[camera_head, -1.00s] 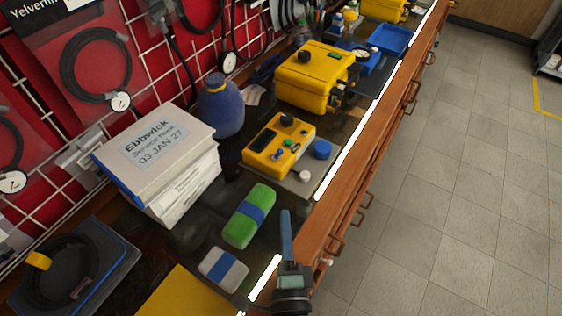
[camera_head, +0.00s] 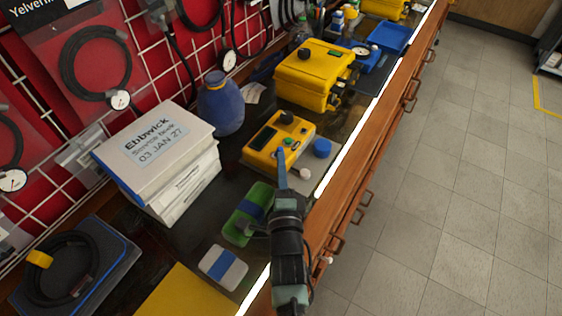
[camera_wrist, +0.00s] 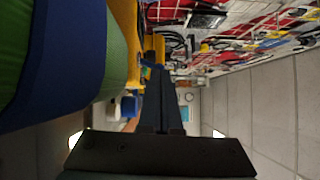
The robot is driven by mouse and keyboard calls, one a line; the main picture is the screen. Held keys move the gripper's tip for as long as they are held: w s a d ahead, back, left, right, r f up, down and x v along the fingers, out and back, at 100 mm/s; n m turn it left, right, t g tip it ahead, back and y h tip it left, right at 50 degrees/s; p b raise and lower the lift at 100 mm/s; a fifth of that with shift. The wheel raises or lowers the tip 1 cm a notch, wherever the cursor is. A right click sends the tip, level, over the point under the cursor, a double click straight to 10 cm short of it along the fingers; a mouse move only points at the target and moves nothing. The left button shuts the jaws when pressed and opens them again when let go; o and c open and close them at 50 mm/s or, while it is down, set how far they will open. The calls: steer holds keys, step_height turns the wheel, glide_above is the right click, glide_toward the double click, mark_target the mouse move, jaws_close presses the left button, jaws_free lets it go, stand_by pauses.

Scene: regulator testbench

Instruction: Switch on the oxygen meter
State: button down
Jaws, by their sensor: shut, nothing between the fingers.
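The yellow meter (camera_head: 262,147) lies on the bench in the head view, with a dark display, a black knob (camera_head: 287,117) and small coloured buttons on its top face. I take it for the oxygen meter; no label on it is readable. My gripper (camera_head: 281,158) is shut and empty, its blue-grey fingers pointing at the meter's near edge. The fingertips overlap that edge in the picture; I cannot tell whether they touch. Part of the front panel is hidden behind them. In the wrist view the shut fingers (camera_wrist: 153,75) point away, beside a yellow body (camera_wrist: 125,30) at upper left.
A green and blue block (camera_head: 258,196) lies beside my wrist, with a white and blue block (camera_head: 223,267) nearer. A blue cap (camera_head: 322,148) and a white knob (camera_head: 305,174) are right of the meter. Left stand a binder stack (camera_head: 160,150) and blue bottle (camera_head: 221,105).

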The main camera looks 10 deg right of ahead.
steer(key=shift+w, duration=0.25)
steer(key=shift+r+p, duration=0.2)
steer(key=shift+p, duration=0.35)
steer(key=shift+w+a+r+n+g+p, duration=0.15)
steer(key=shift+n+g+p, duration=0.25)
steer(key=shift+n+p, duration=0.25)
steer(key=shift+w+a+r+n+g+p, duration=0.1)
steer(key=shift+n+g+p, duration=0.35)
steer(key=shift+p, duration=0.3)
steer(key=shift+w+a+r+n+g, duration=0.2)
steer(key=shift+n+g, duration=0.15)
steer(key=shift+n, duration=0.15)
steer(key=shift+w+a+r+n+g+b, duration=0.15)
steer(key=shift+w+a+n+g+b, duration=0.25)
steer(key=shift+n+g, duration=0.45)
steer(key=shift+s+d, duration=0.1)
